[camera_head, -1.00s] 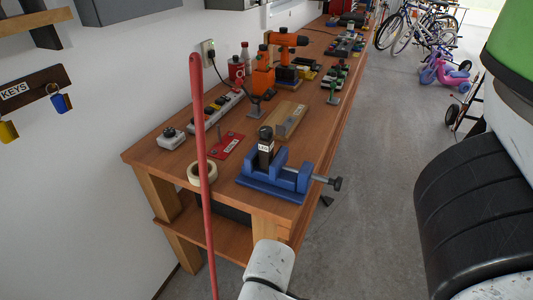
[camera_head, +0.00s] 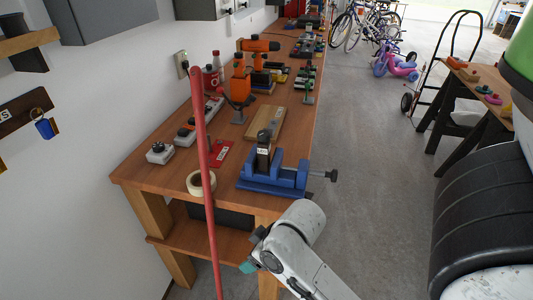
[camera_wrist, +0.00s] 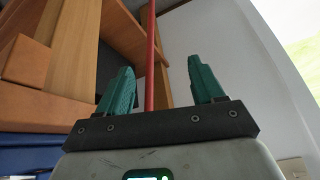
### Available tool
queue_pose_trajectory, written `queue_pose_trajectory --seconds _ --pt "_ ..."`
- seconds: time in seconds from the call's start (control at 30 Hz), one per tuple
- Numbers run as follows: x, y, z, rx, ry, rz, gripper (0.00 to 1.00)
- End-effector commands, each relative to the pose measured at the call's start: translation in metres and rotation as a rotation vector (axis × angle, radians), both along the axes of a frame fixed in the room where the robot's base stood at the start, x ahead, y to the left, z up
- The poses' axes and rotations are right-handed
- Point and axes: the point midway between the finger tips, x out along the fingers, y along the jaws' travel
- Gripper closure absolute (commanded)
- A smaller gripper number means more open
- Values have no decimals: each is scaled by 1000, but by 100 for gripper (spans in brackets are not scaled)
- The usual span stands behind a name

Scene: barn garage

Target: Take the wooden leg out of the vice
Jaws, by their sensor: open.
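The blue vice (camera_head: 275,181) sits at the near right corner of the wooden workbench (camera_head: 150,174). A dark upright piece with a white label (camera_head: 263,155) stands in it; no clearly wooden leg can be made out there. My gripper (camera_head: 250,260) is low in front of the bench's near end, below the vice and apart from it. In the wrist view my gripper (camera_wrist: 162,85) has its two green fingers spread. A red pole (camera_wrist: 150,55) shows between them; its distance is unclear. The upright piece is not seen in the wrist view.
The red pole (camera_head: 204,160) stands upright before the bench's near end. A tape roll (camera_head: 200,183), a red plate (camera_head: 219,153) and a wooden block (camera_head: 265,122) lie near the vice. The floor right of the bench is clear up to a hand truck (camera_head: 440,70).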

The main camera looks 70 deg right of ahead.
Motion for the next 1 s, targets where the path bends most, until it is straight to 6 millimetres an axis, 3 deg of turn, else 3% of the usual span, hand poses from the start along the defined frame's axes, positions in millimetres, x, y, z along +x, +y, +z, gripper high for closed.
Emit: queue_pose_trajectory --seconds 0.27,0.5,0.6,0.73,1.0 --pt "9 -81 86 -81 -313 -140 33" --pt "-15 -153 175 -229 -585 -270 33" --pt "-30 -174 204 -289 -667 -310 33" --pt "-37 -185 219 -328 -714 -330 33" --pt "-15 -197 208 -330 -720 -330 33"
